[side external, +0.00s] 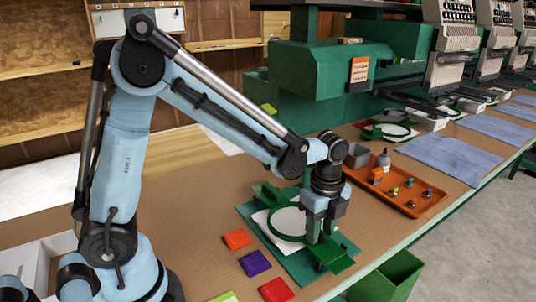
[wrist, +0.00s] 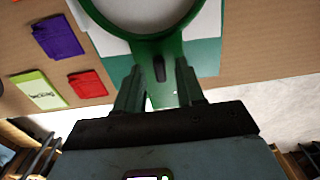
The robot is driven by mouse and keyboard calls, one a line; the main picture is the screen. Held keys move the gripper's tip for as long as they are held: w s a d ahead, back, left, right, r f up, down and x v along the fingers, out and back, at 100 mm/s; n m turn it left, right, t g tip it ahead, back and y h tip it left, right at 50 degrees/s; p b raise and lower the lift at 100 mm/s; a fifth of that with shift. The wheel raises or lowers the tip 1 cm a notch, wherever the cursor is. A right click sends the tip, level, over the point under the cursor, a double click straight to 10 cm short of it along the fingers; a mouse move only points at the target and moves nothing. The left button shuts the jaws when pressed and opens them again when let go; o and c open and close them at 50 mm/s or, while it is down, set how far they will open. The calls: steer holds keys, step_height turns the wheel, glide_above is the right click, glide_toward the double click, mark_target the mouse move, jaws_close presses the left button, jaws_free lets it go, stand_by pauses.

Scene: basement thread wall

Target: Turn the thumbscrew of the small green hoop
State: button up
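The green hoop (side external: 283,238) lies on a green board (side external: 302,262) with white cloth inside its ring. Its green rim (wrist: 150,42) fills the upper middle of the wrist view. A dark, narrow thumbscrew (wrist: 158,69) stands at the rim's near edge; in the side view I cannot make it out behind the fingers. My gripper (side external: 321,238) points down at the hoop's right side. In the wrist view my gripper (wrist: 159,70) is open, with one finger on each side of the thumbscrew and visible gaps between. I cannot tell the fingertips' height relative to it.
Purple (side external: 255,263), red (side external: 276,290) and orange (side external: 237,239) packets lie left of the board. An orange tray (side external: 400,205) with small coloured items and a grey bottle (side external: 383,158) stand behind right. Another green hoop (side external: 390,132) is farther back. A green bin (side external: 388,280) stands below the table edge.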

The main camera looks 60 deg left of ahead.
step_height(320, 180, up, 12)
stand_by(0.6)
steer(key=shift+f, duration=0.1)
steer(key=s+a+f+n+t, duration=0.1)
steer(key=s+a+n+t, duration=0.1)
steer(key=n, duration=0.7)
steer(key=s+a+f+n+t, duration=0.1)
steer(key=s+a+n+t, duration=0.2)
steer(key=n, duration=0.6)
steer(key=shift+s+a+f+t, duration=0.25)
steer(key=shift+s+t, duration=0.85)
steer(key=shift+s, duration=0.75)
